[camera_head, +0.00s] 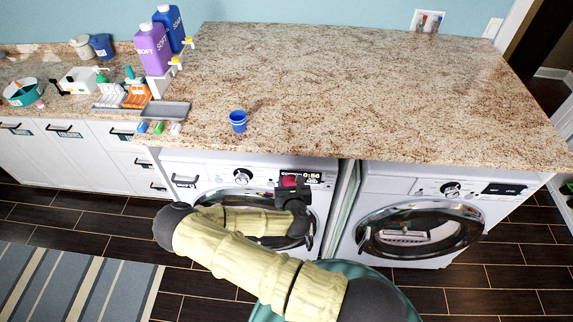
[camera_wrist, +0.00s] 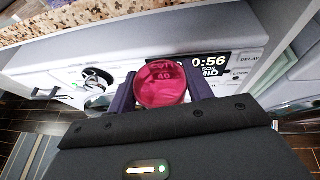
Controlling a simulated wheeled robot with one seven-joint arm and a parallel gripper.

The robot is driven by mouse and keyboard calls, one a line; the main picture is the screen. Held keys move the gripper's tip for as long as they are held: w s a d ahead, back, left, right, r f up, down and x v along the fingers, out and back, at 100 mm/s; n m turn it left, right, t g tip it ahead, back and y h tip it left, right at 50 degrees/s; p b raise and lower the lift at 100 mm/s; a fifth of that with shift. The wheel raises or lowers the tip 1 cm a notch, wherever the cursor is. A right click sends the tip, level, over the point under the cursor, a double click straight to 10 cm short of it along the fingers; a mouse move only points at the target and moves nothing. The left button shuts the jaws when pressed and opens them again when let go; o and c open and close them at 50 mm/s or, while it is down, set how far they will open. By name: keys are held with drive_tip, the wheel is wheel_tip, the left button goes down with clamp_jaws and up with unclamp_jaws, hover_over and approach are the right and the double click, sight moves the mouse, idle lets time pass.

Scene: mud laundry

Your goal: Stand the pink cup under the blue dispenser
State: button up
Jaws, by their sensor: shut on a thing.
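The pink cup (camera_wrist: 162,84) is between the two fingers of my gripper (camera_wrist: 165,95) in the wrist view, with its round face toward the camera. My gripper is shut on it. In the head view the pink cup (camera_head: 290,181) shows small at my gripper (camera_head: 290,186), in front of the left washer's panel and below the counter edge. The blue dispenser (camera_head: 170,28) stands at the back left of the counter, beside a purple dispenser (camera_head: 152,50). Both have yellow-and-white taps facing right. My gripper is well to the right of and nearer than the dispensers.
A blue cup (camera_head: 238,121) stands on the granite counter (camera_head: 350,85) near its front edge. A grey tray (camera_head: 165,111) lies below the dispensers, with several small coloured items near it. The counter's middle and right are clear. Two front-loading washers stand beneath; the right one (camera_head: 425,230) is unobstructed.

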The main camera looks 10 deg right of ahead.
drive_tip(key=s+f+n+y+b, duration=0.1)
drive_tip(key=s+f+b, duration=0.3)
drive_tip(key=f+b, duration=0.5)
wheel_tip(320, 180, down, 3)
drive_tip(key=shift+r+n+y+b, duration=0.1)
drive_tip(key=shift+n+y+b, duration=0.3)
drive_tip(key=shift+y, duration=0.2)
drive_tip(key=shift+d, duration=0.1)
